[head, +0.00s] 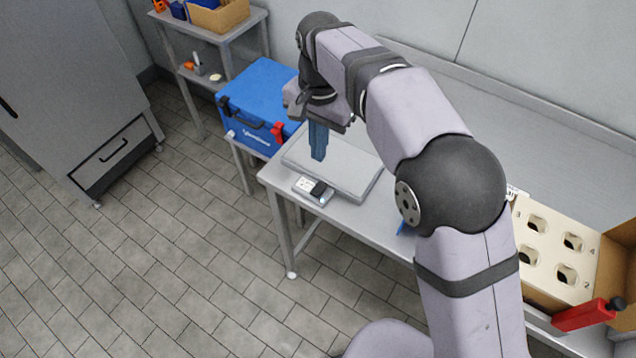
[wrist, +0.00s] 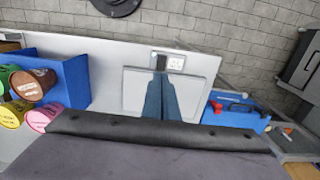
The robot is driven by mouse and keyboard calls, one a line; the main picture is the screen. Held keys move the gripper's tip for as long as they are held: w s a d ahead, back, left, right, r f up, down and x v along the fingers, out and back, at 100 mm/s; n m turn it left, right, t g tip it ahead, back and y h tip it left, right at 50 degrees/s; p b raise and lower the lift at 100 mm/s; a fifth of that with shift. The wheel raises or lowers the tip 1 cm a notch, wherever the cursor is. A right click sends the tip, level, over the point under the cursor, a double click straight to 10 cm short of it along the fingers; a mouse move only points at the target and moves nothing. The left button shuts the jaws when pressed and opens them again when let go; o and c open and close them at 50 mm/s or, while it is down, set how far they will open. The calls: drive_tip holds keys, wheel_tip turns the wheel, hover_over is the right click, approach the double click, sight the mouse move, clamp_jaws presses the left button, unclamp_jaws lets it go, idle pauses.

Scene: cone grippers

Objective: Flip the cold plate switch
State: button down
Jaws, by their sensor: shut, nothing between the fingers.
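The cold plate (head: 355,172) is a flat grey slab on the metal table. Its small switch box (head: 304,186) sits at the plate's front edge, with a black rocker switch (head: 319,188) beside a pale label. In the wrist view the cold plate (wrist: 201,88) lies behind the fingers. The switch box (wrist: 176,63) and black switch (wrist: 160,62) show just beyond the fingertips. My gripper (head: 318,157) points down with its blue fingers together and empty, above the plate and behind the switch. It also shows in the wrist view (wrist: 160,80). The fingers appear apart from the switch.
A blue cooler box (head: 257,95) with a red latch stands left of the table on a low stand. A cream rack (head: 553,245) with numbered holes and a red-handled tool (head: 588,314) are at right. The wrist view shows a blue bin (wrist: 62,80) and colourful cylinders (wrist: 33,85).

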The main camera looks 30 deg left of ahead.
sight(319, 194)
wheel_tip(319, 194, down, 14)
drive_tip(key=p, duration=0.4)
drive_tip(key=shift+s+r, duration=0.1)
drive_tip(key=shift+r, duration=0.05)
drive_tip(key=shift+s+f+b, duration=0.2)
drive_tip(key=shift+f+b, duration=0.15)
drive_tip(key=shift+f, duration=0.15)
drive_tip(key=shift+d+r, duration=0.15)
drive_tip(key=shift+r, duration=0.05)
drive_tip(key=shift+s+f, duration=0.1)
drive_tip(key=shift+w, duration=0.2)
drive_tip(key=shift+w+p, duration=0.3)
drive_tip(key=shift+w, duration=0.4)
drive_tip(key=shift+r, duration=0.2)
